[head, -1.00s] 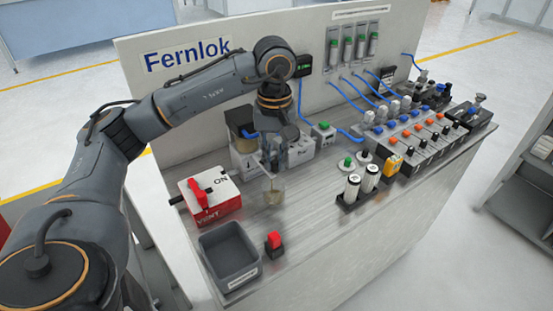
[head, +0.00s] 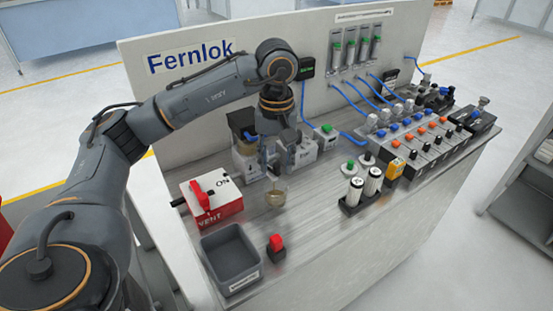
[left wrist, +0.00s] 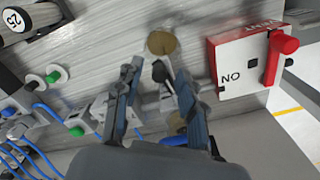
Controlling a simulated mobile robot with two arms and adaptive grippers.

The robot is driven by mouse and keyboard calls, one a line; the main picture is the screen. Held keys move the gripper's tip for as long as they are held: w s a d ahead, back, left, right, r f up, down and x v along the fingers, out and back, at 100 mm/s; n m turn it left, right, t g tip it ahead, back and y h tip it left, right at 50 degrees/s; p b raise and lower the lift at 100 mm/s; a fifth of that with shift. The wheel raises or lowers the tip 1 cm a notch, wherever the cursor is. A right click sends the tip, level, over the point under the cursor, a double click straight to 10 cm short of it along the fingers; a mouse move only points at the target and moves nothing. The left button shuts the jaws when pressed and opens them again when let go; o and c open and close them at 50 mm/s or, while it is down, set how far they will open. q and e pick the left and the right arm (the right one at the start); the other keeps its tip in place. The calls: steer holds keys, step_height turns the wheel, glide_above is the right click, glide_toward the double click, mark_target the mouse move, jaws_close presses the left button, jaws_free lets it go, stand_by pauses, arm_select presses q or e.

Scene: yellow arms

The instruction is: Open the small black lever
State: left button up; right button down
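My left gripper (head: 274,158) points down over the bench, in front of the white units at the panel's foot. In the left wrist view its two fingers (left wrist: 157,72) are apart, with nothing gripped between them. A small black lever-like part (left wrist: 160,72) shows between the fingertips, apart from both as far as I can see. Just beyond it is a round brown surface (left wrist: 162,43), which looks like the clear cup with brown contents (head: 276,194) below the gripper in the head view. The black part is hidden or too small in the head view.
A red-and-white box with a red handle (head: 210,197) stands left of the gripper. A grey bin (head: 230,262) and a red-topped block (head: 276,244) are in front. White cylinders (head: 362,188) and a row of valves (head: 425,135) stand to the right.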

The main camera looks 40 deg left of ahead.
mark_target(276, 165)
arm_select(q)
steer(key=shift+r, duration=0.1)
step_height(276, 165, up, 12)
stand_by(0.6)
stand_by(0.4)
